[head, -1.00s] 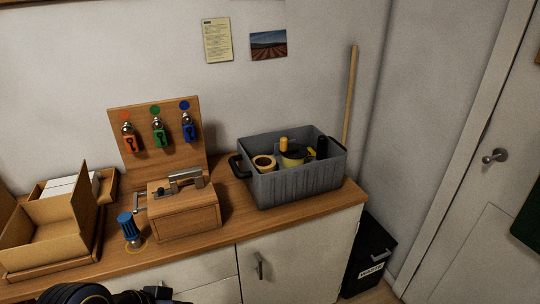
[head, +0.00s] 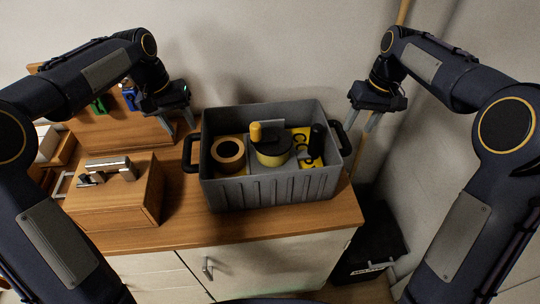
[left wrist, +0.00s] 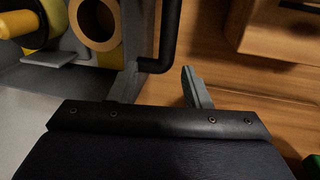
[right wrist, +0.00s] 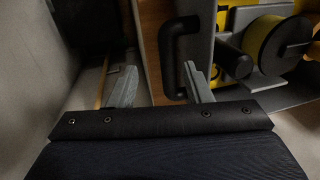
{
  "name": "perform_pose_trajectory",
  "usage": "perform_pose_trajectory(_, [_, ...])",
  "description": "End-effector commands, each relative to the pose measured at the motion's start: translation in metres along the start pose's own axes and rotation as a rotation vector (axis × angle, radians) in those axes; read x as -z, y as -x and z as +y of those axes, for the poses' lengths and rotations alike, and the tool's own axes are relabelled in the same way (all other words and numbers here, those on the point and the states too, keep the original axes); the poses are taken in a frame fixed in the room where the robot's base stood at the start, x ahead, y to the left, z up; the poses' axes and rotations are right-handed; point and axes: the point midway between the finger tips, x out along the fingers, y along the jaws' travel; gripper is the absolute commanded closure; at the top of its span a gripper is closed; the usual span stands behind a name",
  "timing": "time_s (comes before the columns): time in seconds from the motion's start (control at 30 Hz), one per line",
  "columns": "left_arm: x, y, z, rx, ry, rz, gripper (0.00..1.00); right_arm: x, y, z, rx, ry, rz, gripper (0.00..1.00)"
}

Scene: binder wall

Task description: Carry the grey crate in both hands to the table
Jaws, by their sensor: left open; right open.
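The grey crate (head: 275,190) stands upright on a wooden worktop (head: 190,232). It holds a tape roll (head: 228,153), a black-and-yellow reel (head: 272,150) and other small items. Its black left handle (head: 190,154) and right handle (head: 342,138) stick out at the ends. My left gripper (head: 182,127) is open above the left handle; in the left wrist view the handle (left wrist: 170,35) shows between the fingers. My right gripper (head: 370,124) is open near the right handle, which shows between its fingers (right wrist: 160,85) in the right wrist view. No separate table is in view.
A wooden box (head: 115,195) with a metal handle stands left of the crate. Behind it is a board (head: 125,130) with hanging coloured locks, partly hidden by my left arm. A black waste bin (head: 370,245) stands right of the cabinet, with a pole (head: 404,12) by the wall.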

Motion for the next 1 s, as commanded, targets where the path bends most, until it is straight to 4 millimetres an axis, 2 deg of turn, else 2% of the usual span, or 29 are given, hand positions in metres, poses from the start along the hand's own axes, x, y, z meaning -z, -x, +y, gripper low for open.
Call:
perform_pose_trajectory(0.37, [0.001, -0.004, -0.001, 0.001, 0.002, -0.001, 0.56, 0.001, -0.004, -0.001, 0.000, 0.003, -0.001, 0.55])
perform_pose_trajectory(0.8, [0.000, -0.064, -0.001, 0.001, 0.002, -0.002, 0.56, 0.001, -0.064, -0.001, 0.001, 0.003, -0.002, 0.55])
perform_pose_trajectory(1.0, [0.000, -0.077, -0.001, 0.001, 0.002, -0.001, 0.56, 0.001, -0.078, -0.001, 0.001, 0.003, -0.001, 0.55])
